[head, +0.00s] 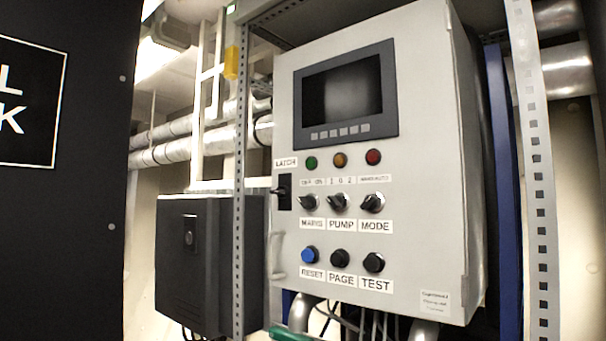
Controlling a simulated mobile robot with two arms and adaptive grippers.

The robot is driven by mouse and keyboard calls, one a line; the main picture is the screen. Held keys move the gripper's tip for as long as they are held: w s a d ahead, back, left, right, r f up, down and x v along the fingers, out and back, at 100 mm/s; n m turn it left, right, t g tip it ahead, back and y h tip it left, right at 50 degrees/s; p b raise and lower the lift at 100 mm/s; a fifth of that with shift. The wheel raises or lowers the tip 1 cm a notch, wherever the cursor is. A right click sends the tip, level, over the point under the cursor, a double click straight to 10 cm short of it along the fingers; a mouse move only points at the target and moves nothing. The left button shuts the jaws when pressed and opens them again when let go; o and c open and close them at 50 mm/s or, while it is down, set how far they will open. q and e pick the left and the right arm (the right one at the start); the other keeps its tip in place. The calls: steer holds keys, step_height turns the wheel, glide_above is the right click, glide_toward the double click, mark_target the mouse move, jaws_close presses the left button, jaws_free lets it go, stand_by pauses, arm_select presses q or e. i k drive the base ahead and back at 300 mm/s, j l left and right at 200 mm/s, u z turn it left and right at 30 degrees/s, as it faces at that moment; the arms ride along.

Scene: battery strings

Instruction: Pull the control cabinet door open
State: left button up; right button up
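The grey control cabinet (425,240) hangs at the centre, with its door facing me. The door appears shut. A dark screen (347,97) sits at its top. A black latch (284,191) labelled LATCH is at the door's left edge, with its small lever pointing left. Below it on the same edge is a pale curved pull handle (276,256). Neither of my grippers is in the head view.
A perforated metal post (239,200) stands just left of the cabinet, another (537,180) to its right. A dark box (195,262) is behind the left post. A dark panel (70,240) fills the left side. A green object (288,334) shows at the bottom edge.

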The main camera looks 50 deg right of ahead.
mark_target(361, 110)
steer(key=z, duration=1.65)
